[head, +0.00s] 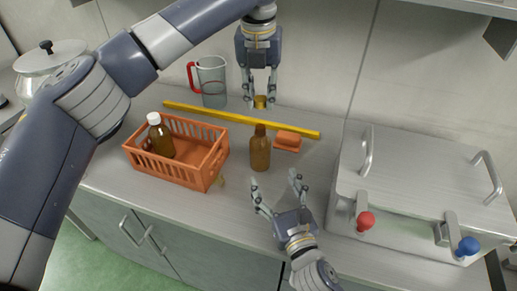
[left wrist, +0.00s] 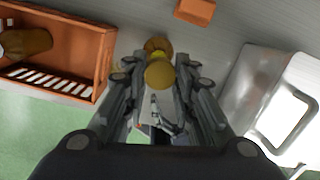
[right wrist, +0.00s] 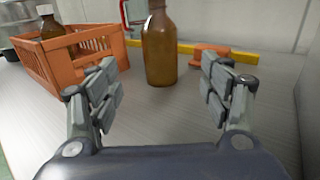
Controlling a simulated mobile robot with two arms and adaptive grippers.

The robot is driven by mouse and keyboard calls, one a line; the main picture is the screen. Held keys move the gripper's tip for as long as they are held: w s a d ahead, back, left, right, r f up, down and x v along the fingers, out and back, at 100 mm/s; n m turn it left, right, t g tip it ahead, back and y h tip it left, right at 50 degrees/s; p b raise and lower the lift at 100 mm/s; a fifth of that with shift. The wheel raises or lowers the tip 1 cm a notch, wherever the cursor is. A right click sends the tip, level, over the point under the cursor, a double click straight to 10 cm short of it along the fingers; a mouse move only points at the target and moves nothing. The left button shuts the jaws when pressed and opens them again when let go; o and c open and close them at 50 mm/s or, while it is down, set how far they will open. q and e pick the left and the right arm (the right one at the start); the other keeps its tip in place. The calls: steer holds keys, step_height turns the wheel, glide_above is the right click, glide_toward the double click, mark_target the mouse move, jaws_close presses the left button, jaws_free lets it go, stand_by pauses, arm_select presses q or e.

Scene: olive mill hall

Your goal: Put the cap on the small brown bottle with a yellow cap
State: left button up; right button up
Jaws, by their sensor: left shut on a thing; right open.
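The small brown bottle (head: 260,153) stands upright and open on the steel counter; the right wrist view (right wrist: 160,50) shows its body, with the top cut off by the frame. My left gripper (head: 260,97) is shut on the yellow cap (head: 260,102) and holds it above and slightly behind the bottle in the head view. The cap also shows between the fingers in the left wrist view (left wrist: 160,75). A gap shows between cap and bottle neck. My right gripper (head: 277,190) is open and empty in front of the bottle, its fingers apart and not touching it.
An orange crate (head: 187,175) holding a white-capped brown bottle (head: 159,137) stands left. Behind are a yellow bar (head: 225,117) and a jug (head: 212,84). An orange block (head: 287,140) lies right of the bottle. A steel appliance (head: 410,180) bounds the right side.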

stand_by(0.3)
steer(key=x, duration=1.2)
steer(key=c, duration=1.6)
arm_select(q)
glide_above(261, 126)
steer(key=shift+s+a+f, duration=0.1)
steer(key=shift+s+f, duration=0.05)
steer(key=shift+f, duration=1.1)
steer(key=shift+s+a+f, duration=0.1)
steer(key=shift+f, duration=1.1)
